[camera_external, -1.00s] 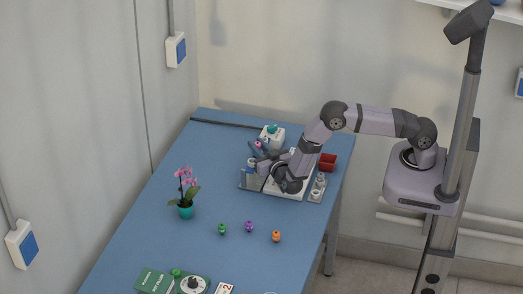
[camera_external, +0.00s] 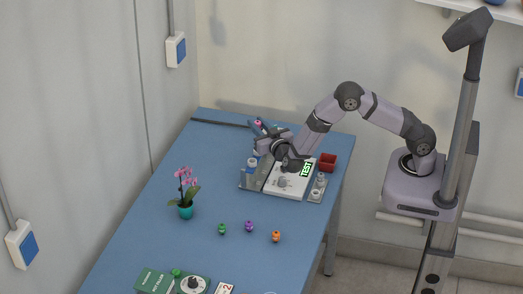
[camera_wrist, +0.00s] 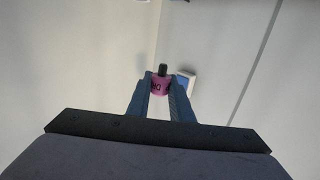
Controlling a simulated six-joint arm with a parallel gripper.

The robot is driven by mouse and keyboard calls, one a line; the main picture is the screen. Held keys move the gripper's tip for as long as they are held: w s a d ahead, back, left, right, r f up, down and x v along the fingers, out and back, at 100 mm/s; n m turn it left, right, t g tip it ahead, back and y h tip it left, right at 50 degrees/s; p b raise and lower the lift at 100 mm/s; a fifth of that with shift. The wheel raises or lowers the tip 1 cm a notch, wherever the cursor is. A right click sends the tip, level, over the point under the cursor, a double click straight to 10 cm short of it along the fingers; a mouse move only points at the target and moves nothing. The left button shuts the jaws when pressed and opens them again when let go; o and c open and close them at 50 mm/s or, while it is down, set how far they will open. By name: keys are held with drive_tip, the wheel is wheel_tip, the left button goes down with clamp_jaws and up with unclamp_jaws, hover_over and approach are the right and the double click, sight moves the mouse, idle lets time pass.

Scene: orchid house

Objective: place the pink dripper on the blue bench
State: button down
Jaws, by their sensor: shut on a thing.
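The pink dripper (camera_wrist: 160,85) has dark lettering and a dark tip, and it sits between my fingertips in the wrist view. In the external view it is a small pink spot (camera_external: 258,123). My gripper (camera_external: 260,126) is shut on it and holds it above the far end of the blue bench (camera_external: 205,150), apart from the surface. The grey wrist hides part of the area behind and below the gripper.
An orchid (camera_external: 186,200) and green, purple and orange droppers stand nearer. The bench's left middle is clear.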

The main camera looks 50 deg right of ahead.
drive_tip(key=shift+r, duration=0.3)
